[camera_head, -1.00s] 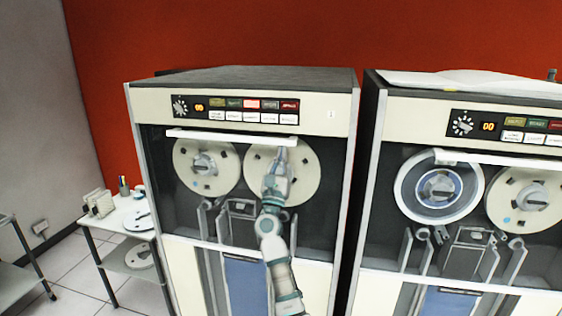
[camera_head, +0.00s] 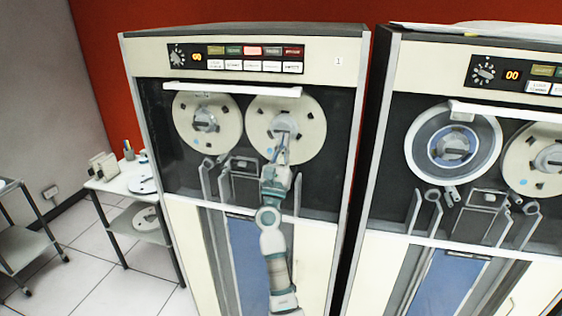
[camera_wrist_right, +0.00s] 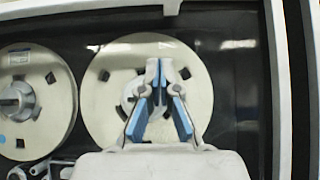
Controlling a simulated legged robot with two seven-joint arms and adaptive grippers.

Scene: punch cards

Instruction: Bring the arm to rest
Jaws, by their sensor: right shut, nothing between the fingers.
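My right arm (camera_head: 275,240) reaches up from the bottom of the head view in front of the left tape cabinet (camera_head: 350,120). My right gripper (camera_head: 284,138) points up at the lower part of the cabinet's right tape reel (camera_head: 312,122). In the right wrist view the gripper (camera_wrist_right: 159,65) has its fingertips together with nothing between them, and the cream reel (camera_wrist_right: 200,95) is behind it. I cannot tell whether the fingertips touch the reel. My left gripper is not in view.
The left reel (camera_head: 215,105) sits beside the right one. A white bar (camera_head: 232,89) runs above both reels. A second cabinet (camera_head: 415,60) stands close on the right. A small white table (camera_head: 112,187) and a grey cart (camera_head: 30,250) stand left, with open tiled floor between.

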